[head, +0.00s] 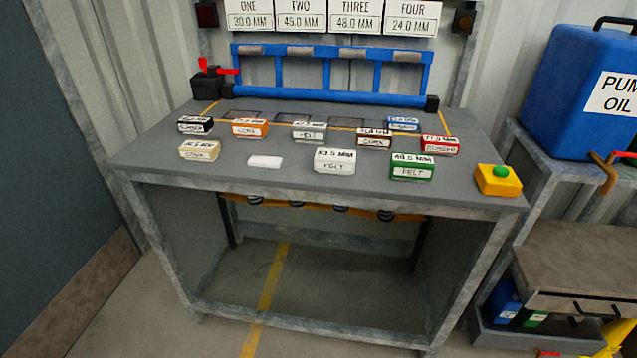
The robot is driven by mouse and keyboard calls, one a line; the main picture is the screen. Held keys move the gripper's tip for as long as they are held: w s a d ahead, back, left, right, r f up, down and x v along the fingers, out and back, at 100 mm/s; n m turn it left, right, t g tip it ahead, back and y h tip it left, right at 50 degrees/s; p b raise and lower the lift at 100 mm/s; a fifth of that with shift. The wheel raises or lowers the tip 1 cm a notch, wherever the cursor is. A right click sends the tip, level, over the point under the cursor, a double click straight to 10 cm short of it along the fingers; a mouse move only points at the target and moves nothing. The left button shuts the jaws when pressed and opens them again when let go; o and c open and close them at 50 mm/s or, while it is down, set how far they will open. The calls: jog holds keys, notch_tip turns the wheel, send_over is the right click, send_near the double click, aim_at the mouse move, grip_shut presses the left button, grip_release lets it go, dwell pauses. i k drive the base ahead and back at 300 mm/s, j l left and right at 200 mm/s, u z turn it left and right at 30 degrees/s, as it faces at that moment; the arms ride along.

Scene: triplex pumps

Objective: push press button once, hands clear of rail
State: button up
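The press button is a green dome (501,172) on a yellow box (498,187) at the front right corner of the grey workbench (225,181). The blue rail (330,95) runs across the back of the bench, under a blue frame (331,68) with several grey pads along its top bar. My gripper is not in this view, and nothing touches the button or the rail.
Several labelled blocks stand on the bench, among them a green one (412,167) and a white one (334,161). A blank white piece (265,161) lies at the front. A valve with red handles (208,81) sits back left. A blue oil container (580,90) stands right.

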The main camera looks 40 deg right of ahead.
aim_at(500, 173)
jog(key=k+z, duration=0.15)
jog(key=z, duration=1.1)
